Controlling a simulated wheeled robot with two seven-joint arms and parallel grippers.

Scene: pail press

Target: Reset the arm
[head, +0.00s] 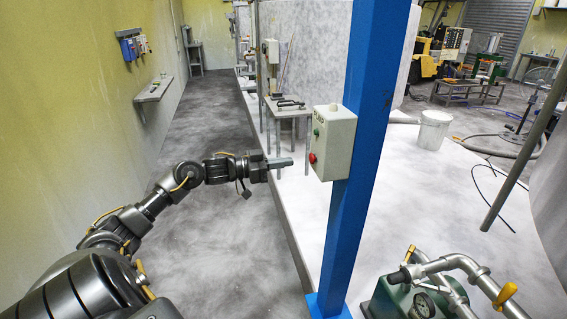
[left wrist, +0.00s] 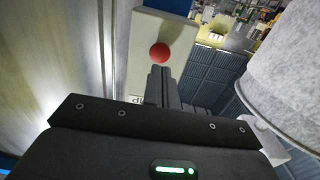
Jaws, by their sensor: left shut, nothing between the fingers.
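My left arm reaches in from the lower left in the head view. Its gripper (head: 280,163) is shut and empty, with the fingertips a little to the left of the control box. The pale control box (head: 340,140) is fixed to a blue post and has a green button (head: 316,132) above a red button (head: 312,158). In the left wrist view the shut fingers (left wrist: 160,72) point toward the box, and the red button (left wrist: 159,53) shows just beyond their tips. I cannot tell from these views whether they touch it. My right gripper is not in view.
The blue post (head: 364,130) stands in front of a raised pale floor. Green machinery with a gauge and pipes (head: 425,290) is at the lower right. A white pail (head: 433,130) stands farther back. The grey floor (head: 215,230) around my left forearm is clear.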

